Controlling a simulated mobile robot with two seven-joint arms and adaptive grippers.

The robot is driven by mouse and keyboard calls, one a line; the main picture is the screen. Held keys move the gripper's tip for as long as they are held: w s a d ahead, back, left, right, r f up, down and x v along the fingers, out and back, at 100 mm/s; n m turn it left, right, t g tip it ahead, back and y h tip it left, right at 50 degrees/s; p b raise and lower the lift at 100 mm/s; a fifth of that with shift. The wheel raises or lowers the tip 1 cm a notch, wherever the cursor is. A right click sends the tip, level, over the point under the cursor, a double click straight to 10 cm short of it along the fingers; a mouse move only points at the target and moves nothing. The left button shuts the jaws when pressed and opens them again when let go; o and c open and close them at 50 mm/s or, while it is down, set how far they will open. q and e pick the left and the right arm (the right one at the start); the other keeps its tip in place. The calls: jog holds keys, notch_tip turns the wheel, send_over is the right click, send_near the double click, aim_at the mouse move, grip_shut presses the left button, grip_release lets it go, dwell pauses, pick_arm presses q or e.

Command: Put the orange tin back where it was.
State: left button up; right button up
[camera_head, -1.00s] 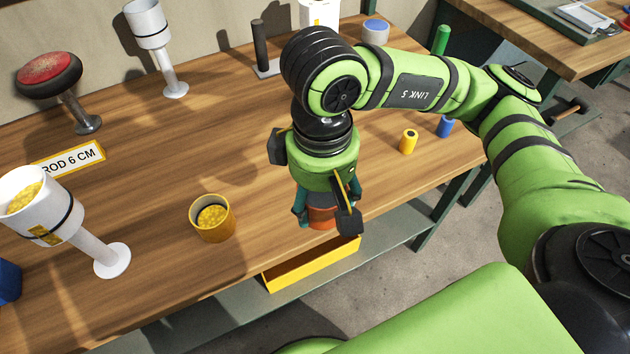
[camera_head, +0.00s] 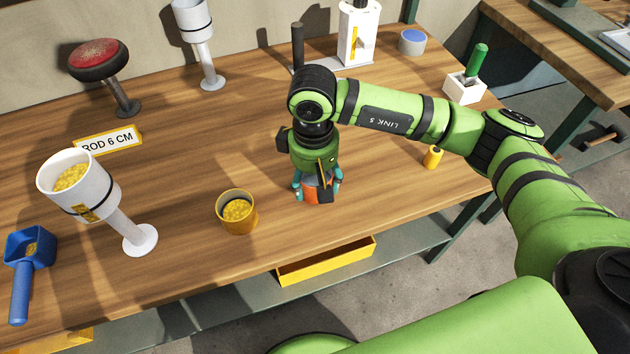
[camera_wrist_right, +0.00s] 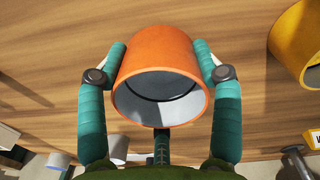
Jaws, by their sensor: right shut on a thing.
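The orange tin (camera_head: 318,190) is between the fingers of my right gripper (camera_head: 317,188), over the front part of the wooden bench. In the right wrist view the orange tin (camera_wrist_right: 160,65) has an open mouth facing the camera and an empty-looking grey inside. The teal fingers of my right gripper (camera_wrist_right: 160,75) press on both its sides. Whether the tin's base touches the bench top (camera_head: 180,150) is hidden. My left gripper is not in view.
A yellow tin (camera_head: 238,222) of yellow pieces stands left of the orange tin. A white hopper (camera_head: 85,207), a blue scoop (camera_head: 30,250) and a red-topped stand (camera_head: 100,62) are further left. A small yellow cylinder (camera_head: 433,157) stands right. A yellow drawer (camera_head: 326,262) sits below the front edge.

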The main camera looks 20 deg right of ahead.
notch_tip(320, 180, down, 2)
jog(key=shift+f, duration=0.35)
jog(key=o, duration=1.3)
jog(key=shift+r, duration=0.15)
jog(key=shift+r+p, duration=0.25)
jog(key=shift+p, duration=0.15)
notch_tip(320, 180, up, 12)
jog(key=b, duration=0.3)
jog(key=shift+f, duration=0.15)
